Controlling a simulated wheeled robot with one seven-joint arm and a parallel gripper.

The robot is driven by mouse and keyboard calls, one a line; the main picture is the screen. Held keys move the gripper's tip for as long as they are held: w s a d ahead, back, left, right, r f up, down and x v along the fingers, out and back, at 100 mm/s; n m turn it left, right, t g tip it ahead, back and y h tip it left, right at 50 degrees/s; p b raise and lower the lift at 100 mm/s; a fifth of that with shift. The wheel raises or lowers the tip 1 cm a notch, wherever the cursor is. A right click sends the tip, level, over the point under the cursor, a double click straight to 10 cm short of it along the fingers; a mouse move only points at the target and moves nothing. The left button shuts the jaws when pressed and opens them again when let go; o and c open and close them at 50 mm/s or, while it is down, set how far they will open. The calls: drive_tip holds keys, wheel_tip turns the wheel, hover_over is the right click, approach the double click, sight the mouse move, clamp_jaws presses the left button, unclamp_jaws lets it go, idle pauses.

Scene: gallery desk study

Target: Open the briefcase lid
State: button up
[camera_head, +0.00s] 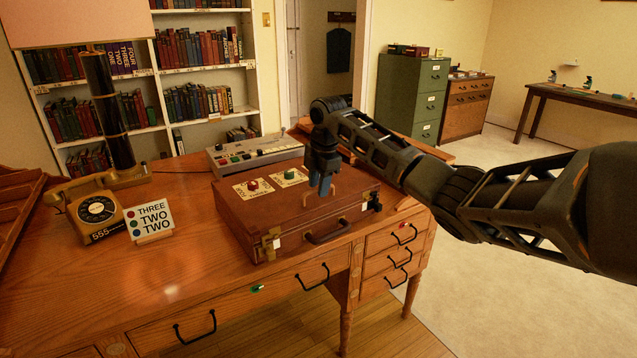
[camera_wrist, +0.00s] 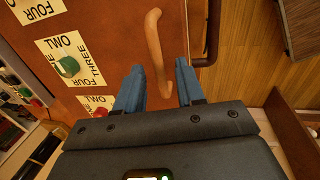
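The brown briefcase (camera_head: 268,218) lies shut on the wooden desk, its dark carry handle (camera_head: 328,232) on the front side. The lid (camera_wrist: 112,22) bears paper labels with a red knob (camera_head: 253,184) and a green knob (camera_head: 289,174). A tan curved handle (camera_wrist: 155,45) sits on the lid. My gripper (camera_head: 322,188) points down over the right part of the lid. Its blue fingers (camera_wrist: 159,88) are apart, with the end of the tan handle between them in the wrist view. I cannot tell whether they touch it.
A yellow telephone (camera_head: 95,209) and a number card (camera_head: 150,219) stand left of the briefcase. A grey device with buttons (camera_head: 254,151) lies behind it. The desk's front left surface (camera_head: 190,272) is clear. Bookshelves (camera_head: 204,62) stand behind the desk.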

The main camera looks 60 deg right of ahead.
drive_tip(key=shift+c, duration=0.5)
clamp_jaws()
